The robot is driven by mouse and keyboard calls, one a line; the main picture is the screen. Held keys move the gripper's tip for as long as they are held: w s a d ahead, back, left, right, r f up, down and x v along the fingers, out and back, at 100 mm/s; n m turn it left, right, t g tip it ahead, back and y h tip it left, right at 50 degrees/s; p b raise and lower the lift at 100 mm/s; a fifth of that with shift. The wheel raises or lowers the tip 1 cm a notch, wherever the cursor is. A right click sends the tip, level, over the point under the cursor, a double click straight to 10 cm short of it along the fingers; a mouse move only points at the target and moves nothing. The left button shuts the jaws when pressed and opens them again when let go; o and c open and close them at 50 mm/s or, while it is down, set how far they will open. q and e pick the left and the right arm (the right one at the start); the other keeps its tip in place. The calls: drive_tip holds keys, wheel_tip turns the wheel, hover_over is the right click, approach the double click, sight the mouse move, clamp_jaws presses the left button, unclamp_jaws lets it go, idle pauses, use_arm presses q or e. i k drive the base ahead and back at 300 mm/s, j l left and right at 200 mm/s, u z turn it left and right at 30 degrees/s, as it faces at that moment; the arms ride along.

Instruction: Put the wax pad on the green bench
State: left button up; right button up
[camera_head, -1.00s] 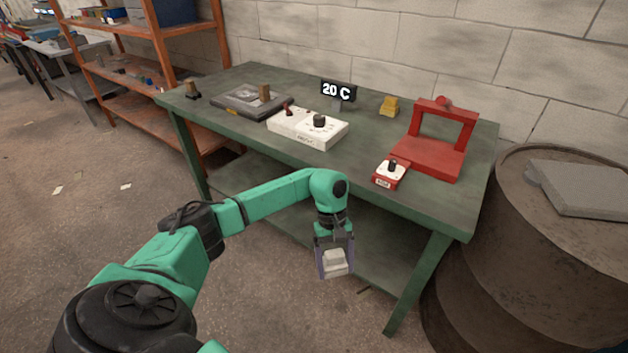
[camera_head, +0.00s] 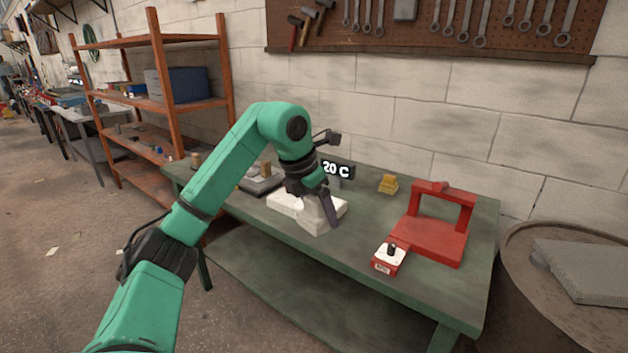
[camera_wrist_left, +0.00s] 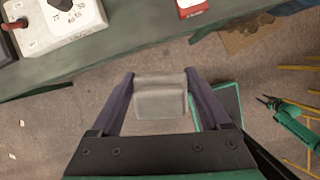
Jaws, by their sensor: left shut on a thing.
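The wax pad (camera_wrist_left: 160,98), a pale greyish-white block, sits between the two dark fingers of my left gripper (camera_wrist_left: 160,78) in the left wrist view. In the head view my left gripper (camera_head: 318,208) is raised at the front of the green bench (camera_head: 300,270), and the pad (camera_head: 311,215) overlaps the white control box in the line of sight. The wrist view shows floor behind the pad, with the bench edge beyond it. A green arm part (camera_wrist_left: 293,124) with a dark end shows at the right of that view; its jaw state is unclear.
On the bench are a white control box (camera_head: 284,203), a "20 C" display (camera_head: 336,169), a yellow block (camera_head: 388,184), a red frame (camera_head: 436,238) and a small red-and-white knob box (camera_head: 389,258). A rusty drum (camera_head: 530,300) stands at the right.

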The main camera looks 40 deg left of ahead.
sight(361, 230)
drive_tip(key=i, duration=0.85)
